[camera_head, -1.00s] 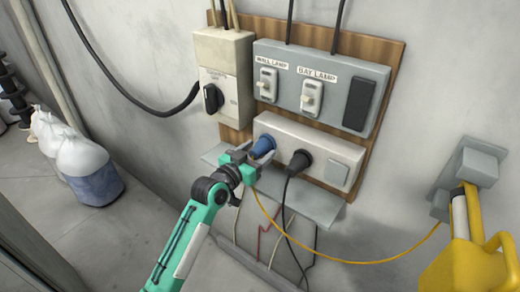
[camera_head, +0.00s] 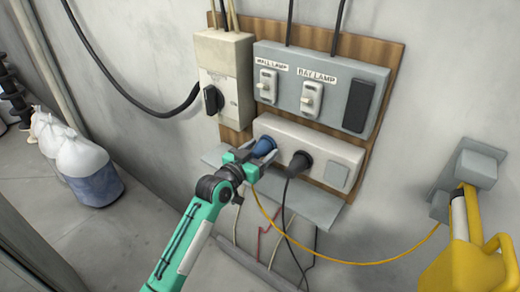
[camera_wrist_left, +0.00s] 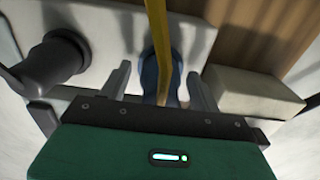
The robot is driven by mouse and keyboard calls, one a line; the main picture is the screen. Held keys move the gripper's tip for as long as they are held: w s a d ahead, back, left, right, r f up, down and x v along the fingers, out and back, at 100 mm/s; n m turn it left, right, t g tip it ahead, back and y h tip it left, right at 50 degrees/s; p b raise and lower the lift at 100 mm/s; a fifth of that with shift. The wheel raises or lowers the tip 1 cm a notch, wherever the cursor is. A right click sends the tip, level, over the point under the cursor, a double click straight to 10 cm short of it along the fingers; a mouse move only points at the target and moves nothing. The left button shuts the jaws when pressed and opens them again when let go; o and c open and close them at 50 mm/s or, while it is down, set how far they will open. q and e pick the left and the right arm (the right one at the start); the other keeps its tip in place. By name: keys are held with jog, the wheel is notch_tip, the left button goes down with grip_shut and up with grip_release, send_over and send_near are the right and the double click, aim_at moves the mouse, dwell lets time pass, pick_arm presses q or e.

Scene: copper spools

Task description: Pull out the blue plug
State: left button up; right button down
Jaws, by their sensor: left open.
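The blue plug (camera_head: 264,146) sits in the left socket of the white socket box (camera_head: 325,153) on the wall board. A yellow cord runs down from it. My left gripper (camera_head: 258,156) is open at the plug, coming from the lower left. In the left wrist view the open fingers (camera_wrist_left: 158,85) stand on either side of the blue plug (camera_wrist_left: 150,75), with gaps between. The yellow cord (camera_wrist_left: 157,30) crosses in front of the plug there. My right gripper is not in view.
A black plug (camera_head: 301,161) sits to the right of the blue one; it also shows in the left wrist view (camera_wrist_left: 55,62). A grey ledge (camera_head: 310,203) lies below. The switch box (camera_head: 335,75) is above. A yellow lamp (camera_head: 470,255) hangs at right.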

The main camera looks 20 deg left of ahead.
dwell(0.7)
pick_arm(q)
jog(key=c, duration=1.3)
jog(key=shift+p+v, duration=0.95)
jog(key=shift+v, duration=2.1)
